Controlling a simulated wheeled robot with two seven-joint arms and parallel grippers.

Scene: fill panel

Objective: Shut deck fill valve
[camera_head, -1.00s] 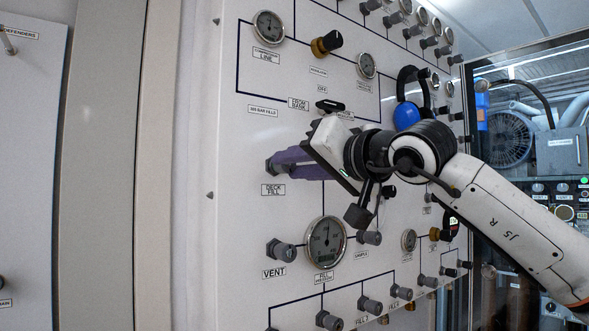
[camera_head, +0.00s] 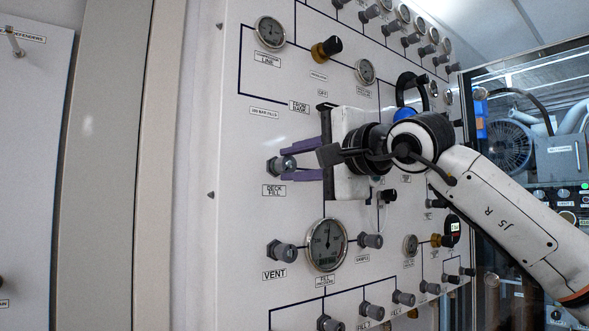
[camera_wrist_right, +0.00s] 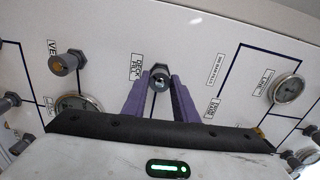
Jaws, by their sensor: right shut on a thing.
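The deck fill valve (camera_head: 273,167) is a small grey knob on the white panel, just above the DECK FILL label (camera_head: 274,190). My right gripper (camera_head: 288,161) has its two purple fingers shut on this knob, one above and one below it. In the right wrist view the knob (camera_wrist_right: 159,72) shows between the tips of the two fingers, beside the DECK FILL label (camera_wrist_right: 136,67). The part of the knob between the fingers is partly hidden. My left gripper is in neither view.
The vent knob (camera_head: 280,251) and a round fill pressure gauge (camera_head: 326,244) sit below the valve. A yellow-and-black knob (camera_head: 326,49) and gauges are above. More grey knobs line the panel's lower edge. The panel's left margin is bare.

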